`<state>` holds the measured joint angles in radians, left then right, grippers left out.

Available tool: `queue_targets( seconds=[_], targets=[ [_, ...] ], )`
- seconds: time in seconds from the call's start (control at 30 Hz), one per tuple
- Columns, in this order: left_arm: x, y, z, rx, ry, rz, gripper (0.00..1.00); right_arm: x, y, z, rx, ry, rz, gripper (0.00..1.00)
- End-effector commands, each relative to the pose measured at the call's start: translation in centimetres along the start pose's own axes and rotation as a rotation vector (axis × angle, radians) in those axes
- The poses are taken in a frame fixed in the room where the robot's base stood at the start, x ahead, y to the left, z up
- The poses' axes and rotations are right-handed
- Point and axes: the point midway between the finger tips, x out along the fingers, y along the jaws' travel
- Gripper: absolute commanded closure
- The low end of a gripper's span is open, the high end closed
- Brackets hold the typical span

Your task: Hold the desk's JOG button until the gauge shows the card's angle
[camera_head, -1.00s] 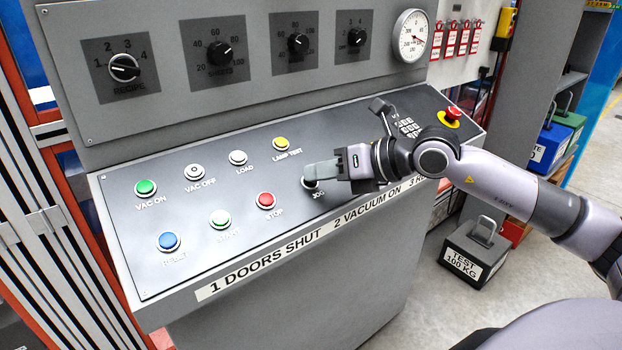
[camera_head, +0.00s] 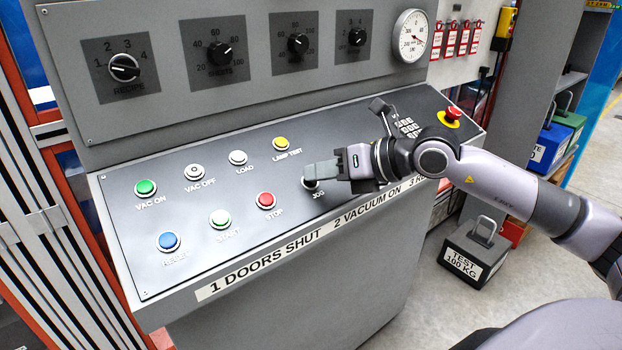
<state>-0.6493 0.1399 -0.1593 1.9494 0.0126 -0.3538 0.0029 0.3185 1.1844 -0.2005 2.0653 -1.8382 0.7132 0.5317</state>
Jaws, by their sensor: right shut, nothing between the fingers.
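The JOG button (camera_head: 310,184) sits on the sloping desk panel (camera_head: 200,270), above its JOG label. My right gripper (camera_head: 308,171) is shut and empty. The round white gauge (camera_head: 412,35) is at the upper right of the upright panel. Its needle points to the lower right; the exact reading is too small to tell. I cannot make out the angle card. My left gripper is not in view.
The STOP button (camera_head: 266,200) and yellow LAMP TEST button (camera_head: 281,144) are left of my right gripper.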

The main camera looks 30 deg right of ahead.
Motion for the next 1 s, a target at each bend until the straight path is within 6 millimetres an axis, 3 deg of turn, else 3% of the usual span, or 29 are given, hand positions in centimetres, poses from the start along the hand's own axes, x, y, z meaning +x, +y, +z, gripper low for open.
queue_targets(
  seconds=[1.0],
  targets=[
    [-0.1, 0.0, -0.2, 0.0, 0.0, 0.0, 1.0, -1.3, 0.9, 1.0, 0.0, 0.001, -0.001, 1.0]
  ],
)
